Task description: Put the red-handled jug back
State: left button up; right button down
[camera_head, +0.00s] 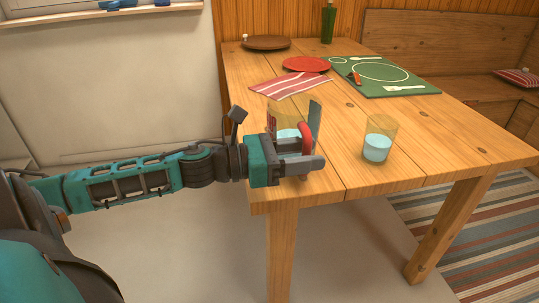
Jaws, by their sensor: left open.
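The red-handled jug is a clear vessel (283,108) with pale blue liquid in it, at the table's near left edge. Its red handle (306,133) shows at its right side. My left gripper (310,143) is open at the jug, with its fingers on either side of the handle. The gripper hides the jug's lower part, and I cannot tell whether the fingers touch it. My right gripper is out of view.
A glass of blue liquid (379,147) stands to the right on the wooden table (430,140). Farther back are a striped cloth (290,86), red plate (307,64), green mat (400,84), brown round board (266,43) and green bottle (328,24). The table's near right is clear.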

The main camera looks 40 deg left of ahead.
pick_arm(q)
jog(key=p+v, duration=0.3)
jog(key=v, duration=0.8)
jog(key=shift+s+a, duration=0.25)
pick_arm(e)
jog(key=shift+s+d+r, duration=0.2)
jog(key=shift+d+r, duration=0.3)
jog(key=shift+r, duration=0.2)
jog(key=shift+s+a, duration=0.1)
